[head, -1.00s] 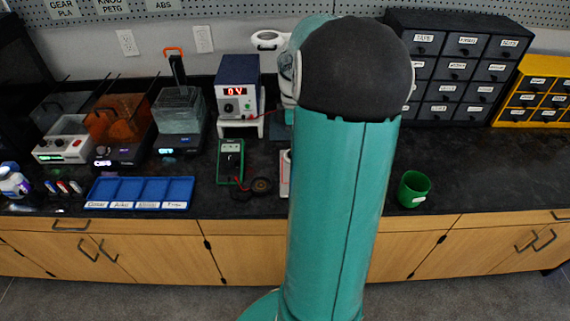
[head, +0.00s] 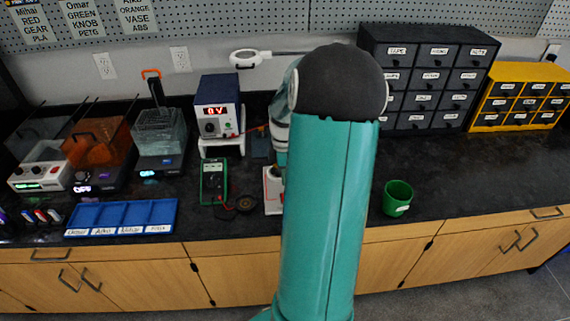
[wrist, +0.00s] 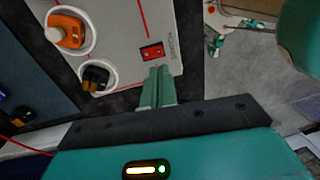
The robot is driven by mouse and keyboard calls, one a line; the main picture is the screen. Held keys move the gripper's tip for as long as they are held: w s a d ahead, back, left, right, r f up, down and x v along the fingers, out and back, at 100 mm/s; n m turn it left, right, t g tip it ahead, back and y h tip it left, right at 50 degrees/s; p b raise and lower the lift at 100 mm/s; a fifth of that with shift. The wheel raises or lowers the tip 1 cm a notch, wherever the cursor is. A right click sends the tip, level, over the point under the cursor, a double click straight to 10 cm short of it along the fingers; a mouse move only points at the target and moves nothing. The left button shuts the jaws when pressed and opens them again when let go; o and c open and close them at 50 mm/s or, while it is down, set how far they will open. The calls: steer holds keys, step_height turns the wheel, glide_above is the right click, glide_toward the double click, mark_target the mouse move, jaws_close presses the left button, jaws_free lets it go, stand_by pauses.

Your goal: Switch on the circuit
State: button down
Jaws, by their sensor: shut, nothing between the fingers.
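In the wrist view a pale circuit board (wrist: 120,20) carries a small red rocker switch (wrist: 151,52). An orange part (wrist: 67,30) and a black part (wrist: 95,78) sit in round white holders on it. My gripper (wrist: 158,72) is shut and empty, its green fingertips just below the switch in the picture. I cannot tell whether they touch the board. In the head view only the left edge of the board (head: 272,190) shows; my arm hides the rest and the gripper. The power supply (head: 217,105) reads 0 V.
A green multimeter (head: 213,182) and a small round black part (head: 245,204) lie left of the board. A blue tray (head: 122,216) is farther left. A green cup (head: 398,198) stands right of my arm. Black drawers (head: 428,75) stand behind; the right counter is mostly clear.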

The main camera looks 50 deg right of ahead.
steer(key=f, duration=0.6)
steer(key=shift+s+a+f, duration=0.25)
steer(key=shift+a+f, duration=0.05)
steer(key=shift+a, duration=0.05)
steer(key=shift+f, duration=0.2)
steer(key=shift+w+d+r, duration=0.15)
steer(key=shift+w+d, duration=0.35)
steer(key=shift+d, duration=0.05)
steer(key=shift+r, duration=0.15)
